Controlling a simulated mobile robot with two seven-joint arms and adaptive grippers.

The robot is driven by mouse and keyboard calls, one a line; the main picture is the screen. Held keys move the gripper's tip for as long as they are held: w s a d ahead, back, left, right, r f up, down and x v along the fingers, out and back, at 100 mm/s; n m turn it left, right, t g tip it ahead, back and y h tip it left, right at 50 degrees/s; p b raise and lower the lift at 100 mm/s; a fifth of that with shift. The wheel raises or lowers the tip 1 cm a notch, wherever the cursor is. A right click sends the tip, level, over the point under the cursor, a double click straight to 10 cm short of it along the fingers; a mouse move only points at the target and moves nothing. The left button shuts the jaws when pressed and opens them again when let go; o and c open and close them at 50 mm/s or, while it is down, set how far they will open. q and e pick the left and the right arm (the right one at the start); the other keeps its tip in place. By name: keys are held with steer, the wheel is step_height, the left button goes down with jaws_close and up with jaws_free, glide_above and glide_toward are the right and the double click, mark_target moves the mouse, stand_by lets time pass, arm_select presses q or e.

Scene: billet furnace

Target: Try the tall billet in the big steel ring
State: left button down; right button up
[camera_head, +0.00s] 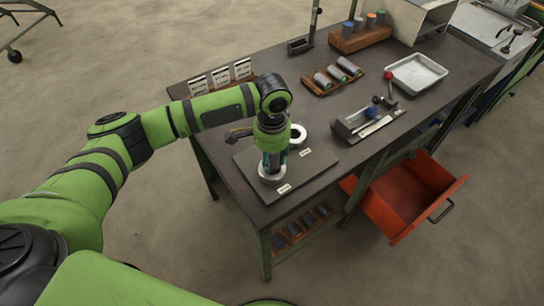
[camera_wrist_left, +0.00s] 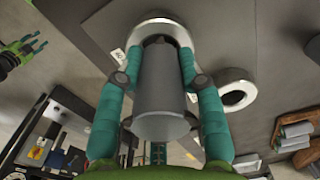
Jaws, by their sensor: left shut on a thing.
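My left gripper (camera_head: 272,163) points down over a thick steel ring (camera_head: 271,176) on a dark plate at the near end of the bench. In the left wrist view its teal fingers (camera_wrist_left: 160,85) are shut on a grey cylindrical billet (camera_wrist_left: 160,95). The billet's far end lines up with the opening of the ring (camera_wrist_left: 181,32); I cannot tell how deep it sits. A second steel ring (camera_head: 298,134) lies just behind, and also shows in the wrist view (camera_wrist_left: 238,92). My right gripper (camera_wrist_left: 27,50) shows at the left edge of the wrist view, fingers apart.
Behind are a wooden rack of billets (camera_head: 333,76), a metal tray (camera_head: 416,72) and a fixture with a red-knobbed lever (camera_head: 368,120). An open red drawer (camera_head: 410,192) juts out at the right.

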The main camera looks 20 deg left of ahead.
arm_select(q)
steer(key=shift+f, duration=0.35)
stand_by(0.3)
steer(key=shift+s+f, duration=0.2)
steer(key=shift+f, duration=0.05)
stand_by(0.5)
steer(key=shift+r, duration=0.1)
steer(key=shift+r+p, duration=0.1)
steer(key=shift+p, duration=0.45)
steer(key=shift+w, duration=0.1)
steer(key=shift+w+r, duration=0.15)
steer(key=shift+r, duration=0.05)
stand_by(0.3)
steer(key=shift+s+f, duration=0.2)
steer(key=shift+f, duration=0.15)
stand_by(0.8)
steer(key=shift+r+p, duration=0.1)
steer(key=shift+p, duration=0.4)
steer(key=shift+w+r+p, duration=0.1)
steer(key=shift+r+p, duration=0.05)
steer(key=shift+p, duration=0.3)
